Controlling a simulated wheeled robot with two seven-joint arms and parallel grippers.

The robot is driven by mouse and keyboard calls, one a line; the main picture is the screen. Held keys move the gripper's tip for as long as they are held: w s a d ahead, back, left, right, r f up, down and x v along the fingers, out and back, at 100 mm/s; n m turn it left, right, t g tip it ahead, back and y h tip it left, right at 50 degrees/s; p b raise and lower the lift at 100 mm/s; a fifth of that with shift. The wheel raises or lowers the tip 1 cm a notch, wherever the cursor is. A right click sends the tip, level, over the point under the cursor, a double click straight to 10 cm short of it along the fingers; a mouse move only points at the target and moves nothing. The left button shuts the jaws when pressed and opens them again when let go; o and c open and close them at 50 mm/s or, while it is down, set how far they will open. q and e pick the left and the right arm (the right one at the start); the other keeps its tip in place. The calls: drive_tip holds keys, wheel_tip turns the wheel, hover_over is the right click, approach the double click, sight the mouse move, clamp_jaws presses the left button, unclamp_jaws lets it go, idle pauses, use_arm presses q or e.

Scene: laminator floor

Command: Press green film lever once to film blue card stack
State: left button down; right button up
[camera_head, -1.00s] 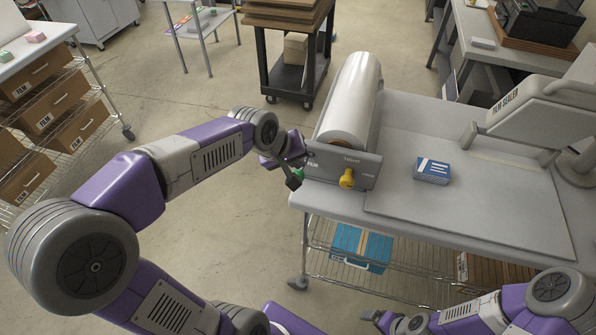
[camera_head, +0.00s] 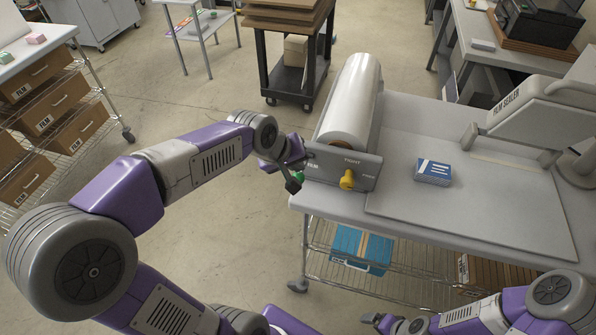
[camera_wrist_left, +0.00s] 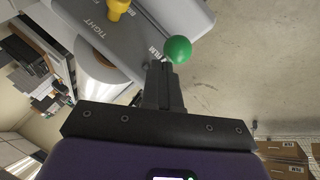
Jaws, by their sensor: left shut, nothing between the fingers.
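The green film lever's round knob (camera_wrist_left: 178,50) shows in the left wrist view, just beyond my left gripper (camera_wrist_left: 163,72). The gripper is shut and empty, with its tips at or very near the knob; I cannot tell if they touch. In the head view, my left gripper (camera_head: 292,180) is beside the film unit's left end and partly hides the green knob. The film unit (camera_head: 345,168) has a grey front plate, a yellow knob and a white film roll (camera_head: 350,105). The blue card stack (camera_head: 433,172) lies on the table right of it. My right gripper (camera_head: 378,319) is low, its jaws unclear.
The grey worktable (camera_head: 400,215) carries the film unit and a film sealer (camera_head: 525,105) at right. A blue box (camera_head: 362,249) sits on the wire shelf below. A cart (camera_head: 290,65) stands behind. The floor left of the table is open.

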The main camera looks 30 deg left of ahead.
use_arm(q)
drive_tip(key=shift+s+f+b, duration=0.2)
drive_tip(key=shift+f+b, duration=0.45)
drive_tip(key=shift+f, duration=0.15)
idle(0.5)
drive_tip(key=shift+r, duration=0.15)
idle(0.5)
drive_tip(key=shift+w+r+p, duration=0.25)
drive_tip(key=shift+r+p, duration=0.35)
drive_tip(key=shift+r, duration=0.1)
drive_tip(key=shift+w+r+p, duration=0.2)
drive_tip(key=shift+r+p, duration=0.4)
drive_tip(key=shift+r, duration=0.1)
drive_tip(key=shift+r, duration=0.1)
drive_tip(key=r+p, duration=0.2)
drive_tip(key=w+r+p, duration=0.1)
drive_tip(key=r+p, duration=0.1)
drive_tip(key=shift+w+a+r, duration=0.15)
drive_tip(key=shift+a+r, duration=0.05)
drive_tip(key=shift+r, duration=0.1)
